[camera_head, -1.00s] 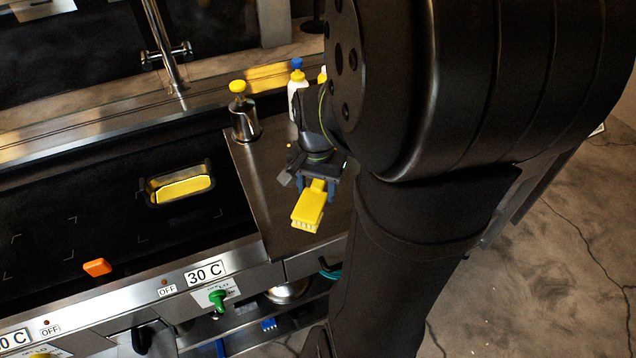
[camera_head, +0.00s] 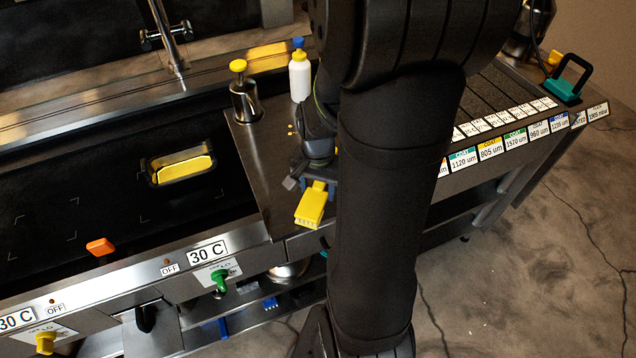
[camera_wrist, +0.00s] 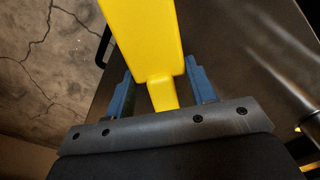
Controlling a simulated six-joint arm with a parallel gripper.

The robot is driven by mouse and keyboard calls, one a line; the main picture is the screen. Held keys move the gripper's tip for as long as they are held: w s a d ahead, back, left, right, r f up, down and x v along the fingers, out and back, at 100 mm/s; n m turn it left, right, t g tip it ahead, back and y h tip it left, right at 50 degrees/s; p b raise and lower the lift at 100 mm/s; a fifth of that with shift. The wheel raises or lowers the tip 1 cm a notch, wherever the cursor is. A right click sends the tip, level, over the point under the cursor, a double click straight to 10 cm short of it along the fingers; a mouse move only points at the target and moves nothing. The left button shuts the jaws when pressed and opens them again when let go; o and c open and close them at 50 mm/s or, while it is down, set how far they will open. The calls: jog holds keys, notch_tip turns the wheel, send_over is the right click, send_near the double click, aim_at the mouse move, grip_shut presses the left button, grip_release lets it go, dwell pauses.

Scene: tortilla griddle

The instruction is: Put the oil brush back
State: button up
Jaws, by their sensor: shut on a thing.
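The yellow oil brush (camera_head: 311,206) hangs out from my gripper (camera_head: 319,186), bristle end toward the front of the steel counter. My gripper is shut on it, and its two blue fingers sit either side of the brush's narrow neck. In the wrist view the yellow brush (camera_wrist: 146,40) runs up between the fingers (camera_wrist: 160,88). The brush is over the steel side counter (camera_head: 262,170), near its front edge; whether it touches the counter I cannot tell. My arm hides part of the counter behind and right of the brush.
A metal pot with a yellow knob (camera_head: 244,98) and a white bottle with a blue cap (camera_head: 300,76) stand at the back of the counter. A yellow-filled tray (camera_head: 180,167) and an orange block (camera_head: 100,246) are on the dark griddle. Labelled slots (camera_head: 505,120) lie right of my arm.

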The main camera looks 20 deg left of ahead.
jog(key=o, duration=1.3)
jog(key=shift+c, duration=0.2)
notch_tip(320, 180, up, 17)
jog(key=shift+r, duration=0.2)
jog(key=shift+f, duration=0.1)
notch_tip(320, 180, down, 17)
jog(key=shift+f, duration=0.15)
jog(key=shift+r, duration=0.3)
